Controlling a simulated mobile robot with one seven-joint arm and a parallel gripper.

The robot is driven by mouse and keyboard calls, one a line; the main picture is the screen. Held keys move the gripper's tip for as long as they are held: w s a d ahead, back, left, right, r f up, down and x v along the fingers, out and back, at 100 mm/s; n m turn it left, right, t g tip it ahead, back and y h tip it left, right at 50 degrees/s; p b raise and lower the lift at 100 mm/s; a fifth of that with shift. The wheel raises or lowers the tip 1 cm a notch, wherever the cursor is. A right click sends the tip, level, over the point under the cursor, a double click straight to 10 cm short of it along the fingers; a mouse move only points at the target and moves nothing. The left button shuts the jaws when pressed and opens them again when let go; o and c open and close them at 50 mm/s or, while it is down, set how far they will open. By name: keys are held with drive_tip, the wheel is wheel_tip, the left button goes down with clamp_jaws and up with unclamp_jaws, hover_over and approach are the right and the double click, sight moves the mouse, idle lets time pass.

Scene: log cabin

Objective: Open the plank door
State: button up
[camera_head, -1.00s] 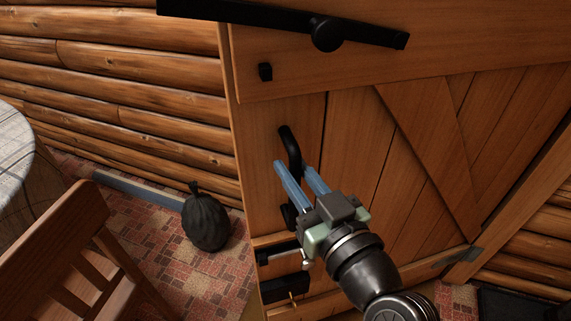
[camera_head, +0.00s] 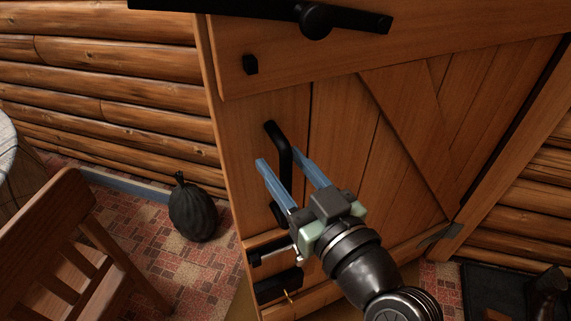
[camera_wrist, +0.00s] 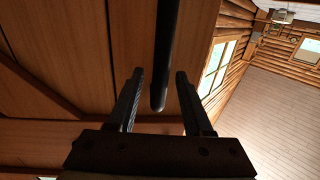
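The plank door (camera_head: 345,130) is brown wood with a diagonal brace and stands ajar, its free edge on the left. Its black handle (camera_head: 284,155) is a curved vertical bar near that edge. My gripper (camera_head: 280,159) is open, with its blue fingers on either side of the handle in the head view. In the wrist view, the handle (camera_wrist: 166,55) hangs between the two open fingers (camera_wrist: 160,85), with a gap visible on each side. Where the handle's lower end joins the door is partly hidden by my gripper.
A black bar latch (camera_head: 317,20) crosses the door's top. Black lock parts (camera_head: 278,286) sit low at its edge. A wooden chair (camera_head: 55,235) and black bag (camera_head: 193,210) stand left on the tiled floor. Dark boots (camera_head: 545,295) lie at the lower right.

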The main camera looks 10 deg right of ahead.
drive_tip(key=b+v, duration=0.1)
drive_tip(key=v, duration=1.2)
idle(0.4)
